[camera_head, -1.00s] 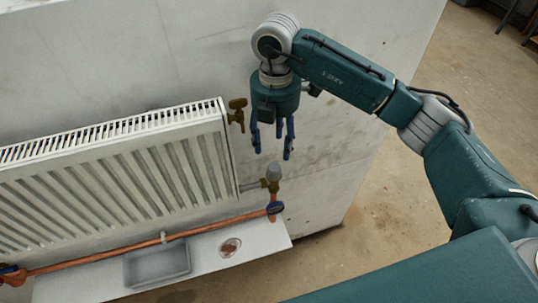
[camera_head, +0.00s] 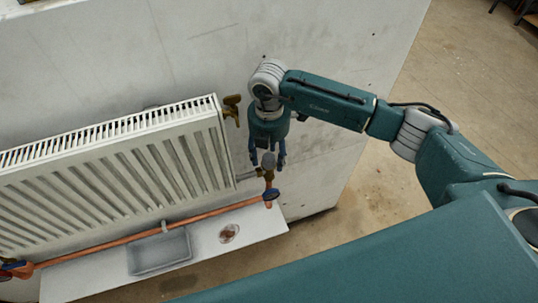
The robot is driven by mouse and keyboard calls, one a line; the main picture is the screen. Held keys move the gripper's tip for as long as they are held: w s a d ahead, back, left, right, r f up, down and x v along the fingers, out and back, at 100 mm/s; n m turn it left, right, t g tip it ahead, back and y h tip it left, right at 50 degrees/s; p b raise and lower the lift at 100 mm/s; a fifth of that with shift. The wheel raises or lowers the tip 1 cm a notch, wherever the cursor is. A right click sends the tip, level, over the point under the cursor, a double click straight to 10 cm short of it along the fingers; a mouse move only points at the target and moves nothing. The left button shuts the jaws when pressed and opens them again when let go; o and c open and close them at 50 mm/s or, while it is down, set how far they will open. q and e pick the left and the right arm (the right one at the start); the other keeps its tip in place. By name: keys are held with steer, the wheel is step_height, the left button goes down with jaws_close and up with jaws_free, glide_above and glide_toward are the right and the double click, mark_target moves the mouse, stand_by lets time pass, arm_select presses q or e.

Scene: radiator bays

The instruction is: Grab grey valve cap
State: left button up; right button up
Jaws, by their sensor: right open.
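The grey valve cap (camera_head: 268,160) sits upright on the brass valve (camera_head: 267,175) at the radiator's lower right corner. My right gripper (camera_head: 267,159) points down with its fingers open, one on each side of the cap in the picture. Whether the fingers touch the cap cannot be told. My left gripper is not in view.
The white radiator (camera_head: 110,170) hangs on the wall left of the gripper, with a brass fitting (camera_head: 231,108) at its upper right. A grey tray (camera_head: 160,254) and a small round copper-coloured item (camera_head: 229,234) lie on the white shelf (camera_head: 205,257).

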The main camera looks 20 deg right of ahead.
steer(key=shift+f, duration=0.3)
steer(key=c, duration=0.9)
steer(key=shift+o, duration=0.2)
steer(key=shift+r, duration=0.1)
